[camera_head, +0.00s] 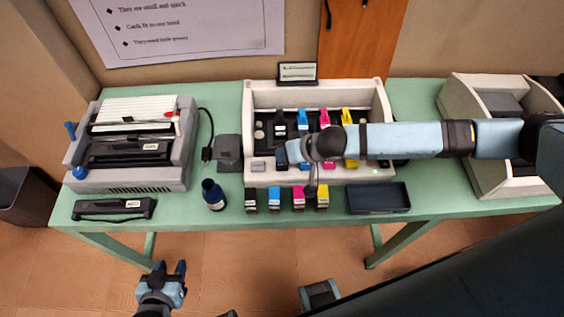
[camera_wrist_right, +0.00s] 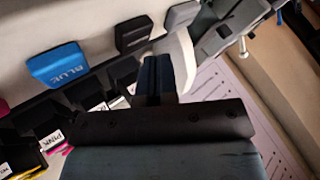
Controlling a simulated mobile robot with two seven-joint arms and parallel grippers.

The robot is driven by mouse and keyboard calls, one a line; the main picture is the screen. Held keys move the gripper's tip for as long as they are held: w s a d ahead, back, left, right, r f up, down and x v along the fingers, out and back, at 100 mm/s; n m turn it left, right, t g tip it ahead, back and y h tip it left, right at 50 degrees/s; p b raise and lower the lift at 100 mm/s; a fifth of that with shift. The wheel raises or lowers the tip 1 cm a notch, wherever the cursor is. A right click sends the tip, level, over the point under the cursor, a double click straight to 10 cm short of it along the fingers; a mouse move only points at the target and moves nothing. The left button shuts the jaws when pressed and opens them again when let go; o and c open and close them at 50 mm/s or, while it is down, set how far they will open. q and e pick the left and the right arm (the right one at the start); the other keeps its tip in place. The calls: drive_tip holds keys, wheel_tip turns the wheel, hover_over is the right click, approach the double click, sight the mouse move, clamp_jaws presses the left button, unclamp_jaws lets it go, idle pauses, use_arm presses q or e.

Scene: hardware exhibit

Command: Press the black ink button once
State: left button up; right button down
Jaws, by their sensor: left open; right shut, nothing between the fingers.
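The ink printer (camera_head: 378,172) is a cream open box on the table with ink cartridges inside. In the right wrist view a blue button (camera_wrist_right: 58,64) marked BLUE stands on its ledge. Beside it is a dark grey button (camera_wrist_right: 133,34), probably the black ink one; its lettering is unreadable. A lighter grey button (camera_wrist_right: 181,15) lies farther right. My right gripper (camera_head: 293,151) is shut and empty over the printer's left front part; its fingertips (camera_wrist_right: 165,78) appear below the dark grey button, apart from it in the picture. My left gripper (camera_head: 171,270) is open, in front of the table.
Several small cartridges (camera_head: 275,199) and a black tray (camera_head: 379,198) lie before the printer. A dark ink bottle (camera_head: 213,195) stands to the left. A grey binding machine (camera_head: 135,145) is at the table's left, a cream bin-like machine (camera_head: 455,105) at its right.

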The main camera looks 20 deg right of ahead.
drive_tip(key=shift+r, duration=0.15)
wheel_tip(320, 180, up, 5)
drive_tip(key=p, duration=0.5)
idle(0.3)
